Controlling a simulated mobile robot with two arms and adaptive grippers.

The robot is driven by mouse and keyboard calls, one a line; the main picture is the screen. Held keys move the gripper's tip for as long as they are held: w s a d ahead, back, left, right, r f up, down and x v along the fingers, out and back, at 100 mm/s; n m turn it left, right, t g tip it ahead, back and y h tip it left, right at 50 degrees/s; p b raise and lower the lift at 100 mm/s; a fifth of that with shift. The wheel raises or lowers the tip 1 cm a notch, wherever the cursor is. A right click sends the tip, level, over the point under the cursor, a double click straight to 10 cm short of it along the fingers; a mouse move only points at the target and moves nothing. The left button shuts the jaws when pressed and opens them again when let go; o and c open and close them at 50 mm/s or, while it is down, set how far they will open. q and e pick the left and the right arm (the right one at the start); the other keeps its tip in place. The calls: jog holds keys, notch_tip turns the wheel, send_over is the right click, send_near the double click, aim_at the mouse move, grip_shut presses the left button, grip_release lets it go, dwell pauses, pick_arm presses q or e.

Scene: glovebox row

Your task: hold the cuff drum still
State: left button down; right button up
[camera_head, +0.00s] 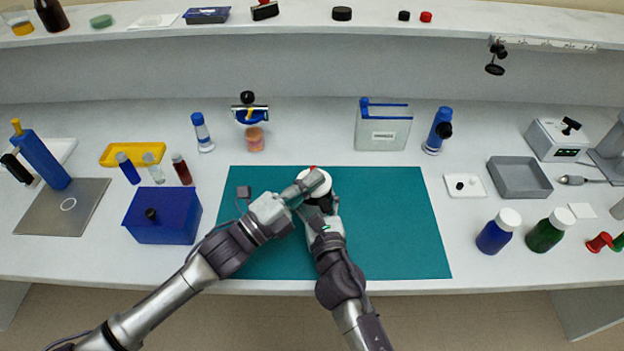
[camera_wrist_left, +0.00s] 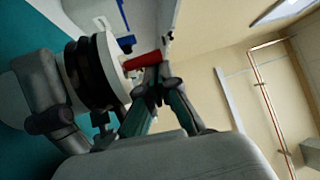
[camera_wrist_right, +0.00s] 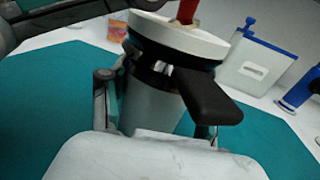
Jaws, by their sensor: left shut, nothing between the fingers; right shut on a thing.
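The cuff drum (camera_head: 322,188) stands at the middle of the teal mat (camera_head: 390,230). It has a white top, black bands, a grey body and a black side handle (camera_wrist_right: 208,97). A red peg (camera_wrist_right: 187,11) rises from its top; it also shows in the left wrist view (camera_wrist_left: 142,61). My right gripper (camera_head: 322,212) is shut on the drum, its fingers on both sides of the body. My left gripper (camera_head: 308,184) is shut and empty, its fingertips by the top and the red peg. I cannot tell whether they touch.
A blue box (camera_head: 162,220) stands left of the mat. A clear blue-lidded tank (camera_head: 383,130) and a blue-capped bottle (camera_head: 437,132) stand behind it. Blue (camera_head: 495,236) and green (camera_head: 545,234) bottles stand to the right.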

pick_arm(q)
jog(key=shift+s+a+f, duration=0.1)
jog(key=shift+a+f, duration=0.05)
jog(key=shift+a, duration=0.05)
dwell(3.1)
jog(key=shift+a, duration=0.1)
jog(key=v, duration=0.9)
jog(key=shift+s+a+r, duration=0.3)
jog(key=shift+s+a, duration=0.05)
jog(key=c, duration=1.9)
grip_release()
